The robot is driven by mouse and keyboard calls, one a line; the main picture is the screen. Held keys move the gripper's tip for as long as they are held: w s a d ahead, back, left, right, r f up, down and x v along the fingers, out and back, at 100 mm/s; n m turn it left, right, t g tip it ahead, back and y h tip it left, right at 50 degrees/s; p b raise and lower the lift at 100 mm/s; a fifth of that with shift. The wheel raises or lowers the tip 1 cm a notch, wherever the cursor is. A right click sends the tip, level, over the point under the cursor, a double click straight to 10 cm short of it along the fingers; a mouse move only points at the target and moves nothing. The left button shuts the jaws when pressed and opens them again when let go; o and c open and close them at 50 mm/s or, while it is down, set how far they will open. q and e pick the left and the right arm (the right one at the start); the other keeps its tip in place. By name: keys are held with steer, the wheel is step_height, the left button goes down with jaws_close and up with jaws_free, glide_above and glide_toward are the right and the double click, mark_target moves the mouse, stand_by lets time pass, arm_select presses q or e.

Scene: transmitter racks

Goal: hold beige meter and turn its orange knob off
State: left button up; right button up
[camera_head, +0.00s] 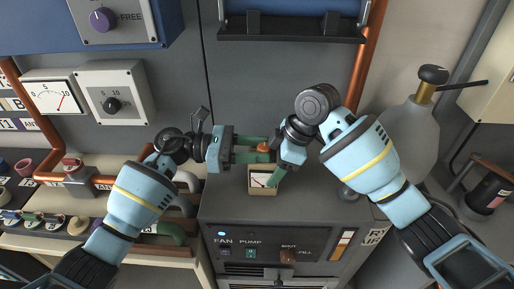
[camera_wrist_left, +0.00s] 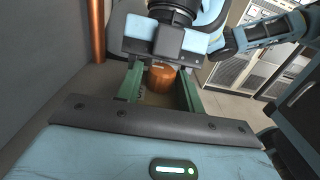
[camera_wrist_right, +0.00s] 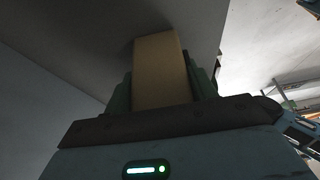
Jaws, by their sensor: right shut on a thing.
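The beige meter (camera_head: 262,191) is a small box with a white dial face, in the middle of the head view. Its orange knob (camera_head: 263,147) shows above the dial. My right gripper (camera_head: 271,178) is shut on the meter's body; the right wrist view shows the beige box (camera_wrist_right: 160,75) between its green fingers. My left gripper (camera_head: 258,149) comes from the left with its fingers on either side of the knob. In the left wrist view the fingers stand apart around the orange knob (camera_wrist_left: 161,77), with a gap showing on the left side.
A grey cabinet (camera_head: 290,210) with fan and pump controls lies below the meter. A grey bottle (camera_head: 407,125) stands at the right. A panel with a purple knob (camera_head: 103,19) and a dark shelf (camera_head: 290,29) are above. Pipes and valves (camera_head: 75,170) fill the left.

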arm_select(q)
steer(key=a, duration=1.2)
arm_select(e)
steer(key=o, duration=1.3)
steer(key=shift+o, duration=0.2)
steer(key=shift+r, duration=0.1)
steer(key=v, duration=1.1)
steer(key=shift+d+r, duration=0.25)
steer(key=shift+r, duration=0.1)
